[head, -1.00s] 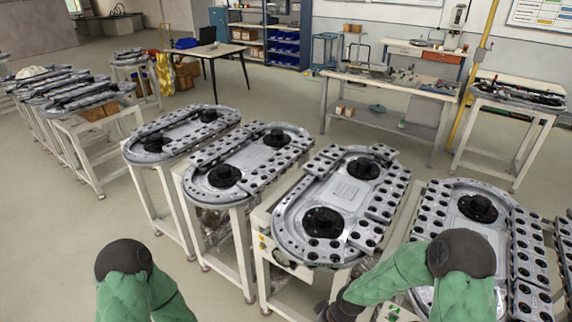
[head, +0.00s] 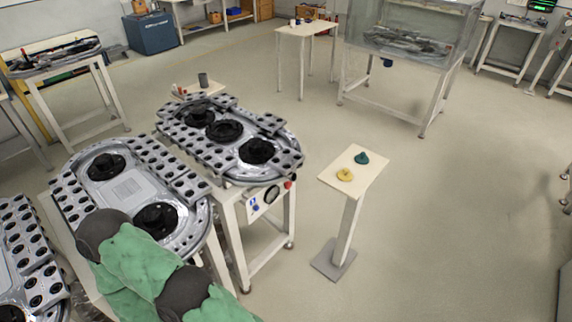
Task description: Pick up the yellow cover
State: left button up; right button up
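The yellow cover (head: 345,175) is a small round piece lying on the near part of a narrow white pedestal table (head: 352,196), right of centre in the head view. A dark green cover (head: 362,158) sits just behind it on the same top, apart from it. Parts of my green-sleeved arm show at the lower left, well away from the pedestal. Neither of my grippers is in view.
Ring tracks with black hubs stand on white frames at the left, the nearest track (head: 240,140) close to the pedestal. A glass-walled tank (head: 410,40) and a small table (head: 307,29) stand behind. The floor to the right is open.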

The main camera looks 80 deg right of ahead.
aim_at(344, 174)
jog(key=z, duration=3.3)
jog(key=i+l+u, duration=0.2)
jog(key=i+l, duration=0.05)
jog(key=i, duration=0.05)
